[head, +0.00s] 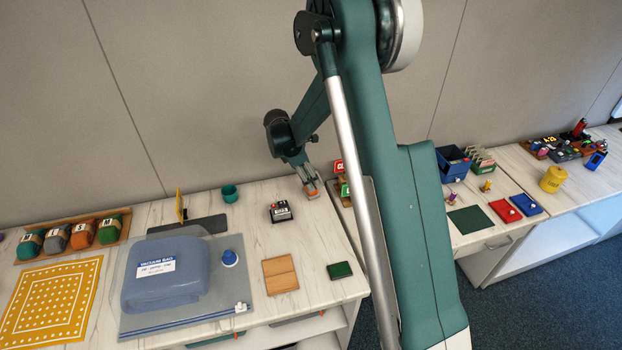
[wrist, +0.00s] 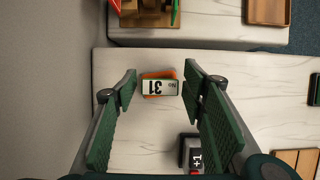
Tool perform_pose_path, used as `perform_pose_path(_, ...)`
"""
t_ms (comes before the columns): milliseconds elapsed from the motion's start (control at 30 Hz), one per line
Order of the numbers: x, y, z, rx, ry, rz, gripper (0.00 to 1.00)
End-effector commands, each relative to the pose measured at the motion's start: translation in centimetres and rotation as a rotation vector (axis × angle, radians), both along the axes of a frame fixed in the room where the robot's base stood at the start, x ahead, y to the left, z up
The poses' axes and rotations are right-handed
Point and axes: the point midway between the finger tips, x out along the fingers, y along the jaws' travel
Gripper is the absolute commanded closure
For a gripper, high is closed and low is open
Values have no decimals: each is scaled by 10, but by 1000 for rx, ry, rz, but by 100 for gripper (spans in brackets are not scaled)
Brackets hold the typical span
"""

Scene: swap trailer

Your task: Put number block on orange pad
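A small block with a white face marked "No 31" (wrist: 160,87) lies on the pale worktop between my fingertips in the wrist view. Orange (wrist: 150,73) shows along its edges; I cannot tell whether this is the block's own body or a pad under it. My gripper (wrist: 160,78) is open, with one green finger on each side of the block and a visible gap on both sides. In the head view my gripper (head: 305,175) points down over the back right of the worktop, just above a small orange and grey thing (head: 311,189).
A black block marked "+1" (wrist: 193,152) stands close by; it also shows in the head view (head: 281,211). A teal cup (head: 229,193), wooden square (head: 280,275) and green pad (head: 341,270) are nearby. A blue vacuum bag (head: 165,275) lies left.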

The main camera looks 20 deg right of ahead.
Motion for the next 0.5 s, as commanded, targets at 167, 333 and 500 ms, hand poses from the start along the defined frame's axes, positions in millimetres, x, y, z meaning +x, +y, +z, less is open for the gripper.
perform_pose_path(167,0,0,0,0,0,0,58)
perform_pose_path(333,0,0,1,0,0,0,58)
perform_pose_path(500,0,2,8,0,0,0,58)
